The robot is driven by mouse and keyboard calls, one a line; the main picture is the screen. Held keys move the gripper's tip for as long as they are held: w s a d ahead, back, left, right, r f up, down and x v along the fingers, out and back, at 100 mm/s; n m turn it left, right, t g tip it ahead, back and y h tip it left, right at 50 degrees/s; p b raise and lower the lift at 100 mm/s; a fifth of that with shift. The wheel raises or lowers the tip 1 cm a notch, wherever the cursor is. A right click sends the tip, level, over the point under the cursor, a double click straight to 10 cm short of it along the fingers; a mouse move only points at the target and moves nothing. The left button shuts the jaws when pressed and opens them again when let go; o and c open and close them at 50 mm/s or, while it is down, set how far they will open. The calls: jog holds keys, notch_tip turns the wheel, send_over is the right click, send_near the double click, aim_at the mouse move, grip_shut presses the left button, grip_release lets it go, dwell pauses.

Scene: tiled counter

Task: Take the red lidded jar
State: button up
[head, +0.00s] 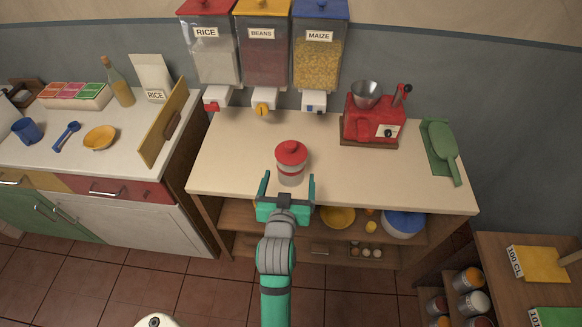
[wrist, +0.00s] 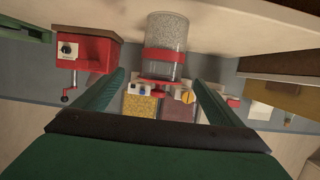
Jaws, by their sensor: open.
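The red lidded jar (head: 291,172) stands upright on the pale counter (head: 235,160), near its front middle. It is clear, with a red lid, a red band and greyish contents. In the wrist view the jar (wrist: 166,35) appears upside down at top centre, its red band visible. My gripper (head: 288,181) is open and empty at the counter's front edge, its fingers pointing towards the jar. In the wrist view the jar lies ahead, roughly between the fingertips (wrist: 158,80). I cannot tell whether the fingers reach beside it.
Rice, beans and maize dispensers (head: 263,55) hang on the wall behind the jar. A red grinder (head: 372,122) and a green scoop (head: 440,150) sit to the right. A tan upright board (head: 165,125) stands left, on the neighbouring counter. The counter around the jar is clear.

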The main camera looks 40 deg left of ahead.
aim_at(291, 158)
jog(key=shift+w+a+r, duration=0.15)
jog(key=shift+a+r, duration=0.05)
jog(key=shift+a, duration=0.2)
jog(key=x, duration=1)
jog(key=shift+w+f, duration=0.2)
jog(key=shift+f, duration=0.05)
jog(key=c, duration=1.8)
jog(key=shift+o, duration=0.2)
jog(key=shift+r, duration=0.15)
